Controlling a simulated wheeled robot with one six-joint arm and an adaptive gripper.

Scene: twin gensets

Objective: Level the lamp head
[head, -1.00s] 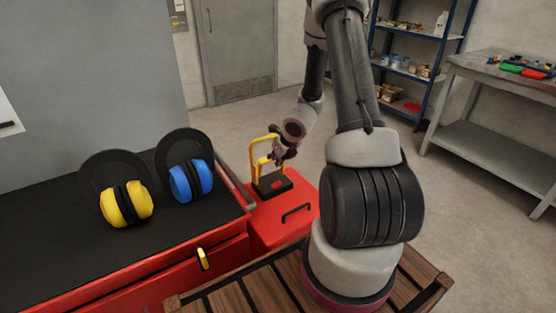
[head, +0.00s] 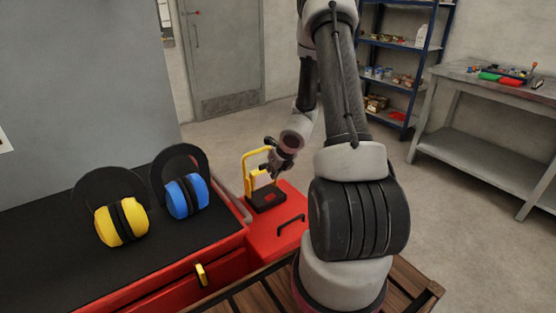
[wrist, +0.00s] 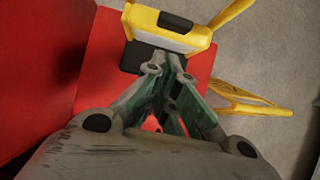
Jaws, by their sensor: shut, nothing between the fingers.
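The yellow lamp (head: 248,168) stands on a black base (head: 266,199) on top of a red box. Its yellow head with a black patch (wrist: 168,24) shows at the top of the wrist view, just beyond my fingertips. A thin yellow bracket (wrist: 250,101) lies to the right there. My gripper (head: 274,174) is shut and empty, close beside the lamp head, partly covering it in the head view. My gripper's fingers (wrist: 166,62) meet close below the head in the wrist view; whether they touch it I cannot tell.
A red box (head: 276,232) with a black handle carries the lamp. Left of it, a black-topped red cabinet (head: 60,255) holds yellow (head: 121,222) and blue (head: 186,196) ear defenders. A grey bench (head: 470,150) and blue shelving (head: 400,70) stand behind at right.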

